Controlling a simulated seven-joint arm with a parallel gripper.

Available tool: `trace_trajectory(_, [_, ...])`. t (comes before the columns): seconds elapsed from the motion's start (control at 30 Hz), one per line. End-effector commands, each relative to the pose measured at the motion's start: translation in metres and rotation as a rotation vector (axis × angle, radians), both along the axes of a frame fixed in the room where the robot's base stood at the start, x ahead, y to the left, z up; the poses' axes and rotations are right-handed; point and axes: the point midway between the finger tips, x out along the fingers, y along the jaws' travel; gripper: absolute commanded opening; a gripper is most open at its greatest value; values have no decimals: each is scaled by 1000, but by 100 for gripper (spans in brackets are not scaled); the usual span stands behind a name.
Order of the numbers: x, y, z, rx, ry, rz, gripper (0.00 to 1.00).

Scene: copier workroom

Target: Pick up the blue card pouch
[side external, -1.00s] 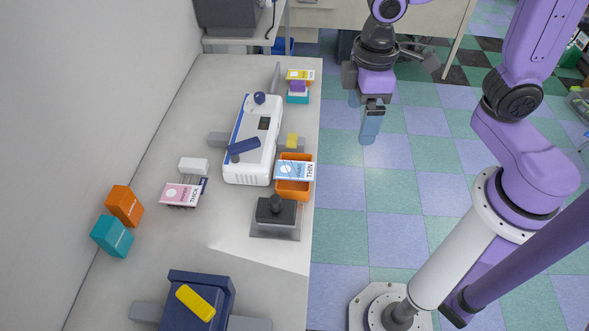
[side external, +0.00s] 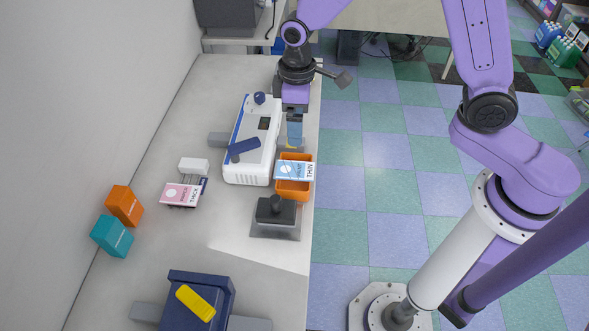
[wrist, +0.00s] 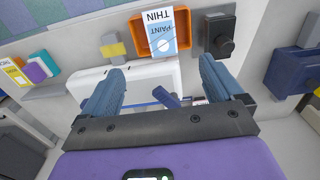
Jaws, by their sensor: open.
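A flat blue-and-white card pouch (side external: 294,170) marked THIN lies across the top of an orange tray (side external: 281,191) at the right edge of the worktop. In the wrist view the pouch (wrist: 163,32) is at the top centre, beyond my fingertips, with the tray (wrist: 137,32) behind it. My gripper (side external: 295,138) points down above the gap between the white laminator and the worktop edge, just behind the pouch. In the wrist view my gripper (wrist: 160,82) has its two blue fingers wide apart with nothing held between them.
The white laminator (side external: 240,172) with dark blue handles stands left of my gripper. A black press (side external: 277,214) sits in front of the tray. A pink-and-white THICK card (side external: 180,194) lies farther left.

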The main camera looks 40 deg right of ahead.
Motion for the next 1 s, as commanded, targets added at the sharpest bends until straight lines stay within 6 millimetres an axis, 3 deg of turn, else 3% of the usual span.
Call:
trace_trajectory(0.4, [-1,-1,-73,-2,4,0,94])
trace_trajectory(0.77, [0,1,-96,0,0,0,94])
trace_trajectory(1.0, [1,5,-124,-1,2,0,94])
